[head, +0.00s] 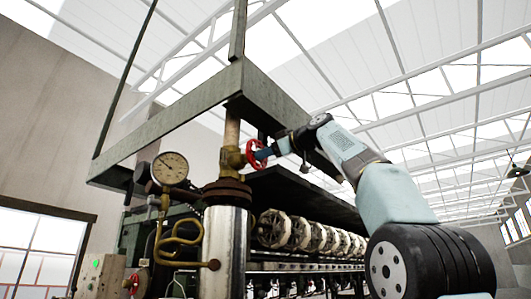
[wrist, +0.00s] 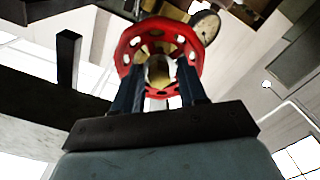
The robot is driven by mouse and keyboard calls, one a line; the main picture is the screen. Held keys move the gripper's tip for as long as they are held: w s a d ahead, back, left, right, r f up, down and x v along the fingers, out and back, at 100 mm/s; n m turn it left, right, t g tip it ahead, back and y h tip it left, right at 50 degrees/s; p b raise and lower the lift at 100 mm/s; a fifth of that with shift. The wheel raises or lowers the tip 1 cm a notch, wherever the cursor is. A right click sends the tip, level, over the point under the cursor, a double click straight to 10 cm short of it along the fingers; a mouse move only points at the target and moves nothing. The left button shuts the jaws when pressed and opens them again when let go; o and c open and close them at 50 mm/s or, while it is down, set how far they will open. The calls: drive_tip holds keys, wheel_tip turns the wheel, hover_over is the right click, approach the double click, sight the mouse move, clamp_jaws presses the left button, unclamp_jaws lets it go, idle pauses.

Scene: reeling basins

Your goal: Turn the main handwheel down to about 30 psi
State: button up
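The main handwheel is a red wheel (head: 255,154) on a brass valve (head: 231,158) at the top of a pipe. In the wrist view the red handwheel (wrist: 128,50) faces me, with round holes in its face. My gripper (wrist: 161,60) points at the wheel's middle. Its two dark fingers are spread apart, one on each side of the hub, and overlap the wheel's lower rim. I cannot tell whether they touch it. A round pressure gauge (head: 170,168) with a pale dial is left of the valve; its numbers are too small to read. The gauge (wrist: 205,27) also shows behind the wheel.
A green steel frame (head: 170,115) passes close above the valve and my arm. A shiny cylinder (head: 225,250) stands below the valve, beside a curled brass pipe (head: 183,238). A smaller red wheel (head: 135,280) is low on the left. A row of reels (head: 300,232) runs back under a dark shelf.

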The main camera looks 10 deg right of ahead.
drive_tip(key=shift+o, duration=0.3)
drive_tip(key=v, duration=0.7)
idle(0.6)
drive_tip(key=s+d+f+m+g+h, duration=0.15)
drive_tip(key=f+m+h, duration=0.3)
drive_tip(key=f, duration=0.85)
drive_tip(key=s+f+m+g+h, duration=0.1)
drive_tip(key=s+f+m+h, duration=0.3)
drive_tip(key=f, duration=0.9)
drive_tip(key=s+d+f+m+g+h, duration=0.1)
drive_tip(key=s+d+f+m, duration=0.1)
drive_tip(key=s+f, duration=0.5)
drive_tip(key=s+d+f+m+g+h, duration=0.2)
drive_tip(key=s+f, duration=0.5)
drive_tip(key=f, duration=1.2)
drive_tip(key=s+d+f+m+g+h, duration=0.1)
drive_tip(key=s+d+f+m, duration=0.2)
drive_tip(key=s+f, duration=0.4)
wheel_tip(320, 180, down, 7)
drive_tip(key=shift+d+f+m+g, duration=0.1)
drive_tip(key=shift+d+m+g, duration=0.25)
drive_tip(key=shift+m, duration=0.1)
